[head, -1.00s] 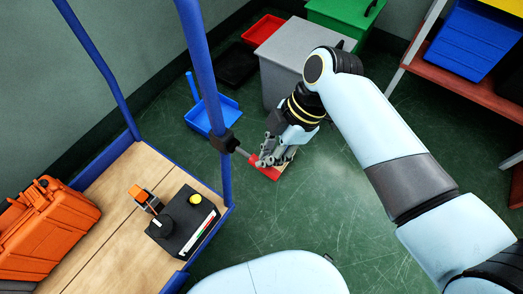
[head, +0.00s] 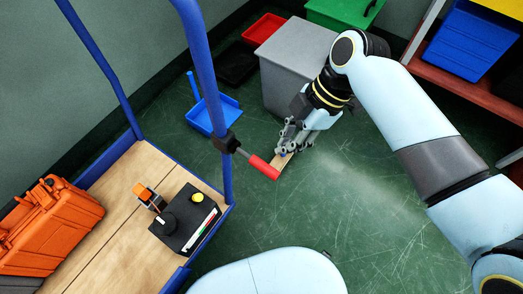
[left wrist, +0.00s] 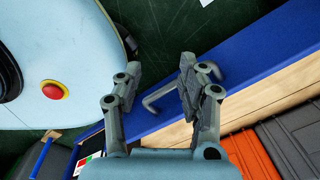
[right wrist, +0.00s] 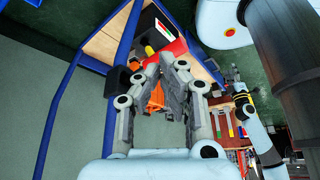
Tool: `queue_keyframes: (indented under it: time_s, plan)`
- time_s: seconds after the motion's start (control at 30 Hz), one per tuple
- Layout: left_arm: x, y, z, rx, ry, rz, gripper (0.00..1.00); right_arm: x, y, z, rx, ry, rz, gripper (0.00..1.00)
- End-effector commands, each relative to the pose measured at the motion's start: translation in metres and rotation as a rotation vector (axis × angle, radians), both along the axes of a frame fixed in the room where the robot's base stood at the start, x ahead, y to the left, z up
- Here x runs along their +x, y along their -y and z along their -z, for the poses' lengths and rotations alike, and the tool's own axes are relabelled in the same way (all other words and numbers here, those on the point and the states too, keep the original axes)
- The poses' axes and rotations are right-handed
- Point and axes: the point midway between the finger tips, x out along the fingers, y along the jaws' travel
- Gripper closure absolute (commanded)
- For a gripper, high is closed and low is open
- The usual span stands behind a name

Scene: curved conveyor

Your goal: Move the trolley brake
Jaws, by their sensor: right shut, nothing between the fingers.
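The trolley brake is a lever with a red handle (head: 264,167) on a grey rod, joined to a black clamp (head: 226,142) on the trolley's blue post. The handle points down and to the right. My right gripper (head: 285,148) is shut and empty just beyond the handle, apart from it as far as I can tell. In the right wrist view, the red handle (right wrist: 172,50) shows behind the fingertips. My left gripper (left wrist: 160,72) is open over the trolley's blue edge (left wrist: 245,78), with a grey bent handle (left wrist: 160,98) showing between its fingers. It is outside the head view.
The trolley's wooden deck (head: 110,220) carries an orange case (head: 45,225) and a black box (head: 185,222). A grey bin (head: 295,65) stands behind my right gripper, and a blue dustpan (head: 215,115) lies to its left. The green floor in front is clear.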

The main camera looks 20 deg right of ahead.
Motion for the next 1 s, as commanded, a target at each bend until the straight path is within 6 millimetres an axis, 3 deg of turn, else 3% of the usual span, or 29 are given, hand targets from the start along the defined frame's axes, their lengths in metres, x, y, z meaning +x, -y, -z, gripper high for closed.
queue_keyframes:
  time_s: [0.2,0.4,0.6,1.0]
  plan:
    - [0.000,0.001,0.000,-0.001,0.000,0.000,0.60,0.001,0.022,-0.043,-0.004,0.004,0.000,1.00]
    - [0.000,0.001,0.000,-0.001,0.001,0.000,0.60,0.002,0.036,-0.073,-0.002,0.002,0.000,1.00]
    - [0.000,0.001,0.000,-0.001,0.000,0.000,0.60,0.001,0.041,-0.084,-0.001,0.000,0.000,1.00]
    - [0.000,0.001,0.000,-0.001,0.000,0.000,0.60,0.001,0.041,-0.084,0.000,-0.001,0.000,1.00]
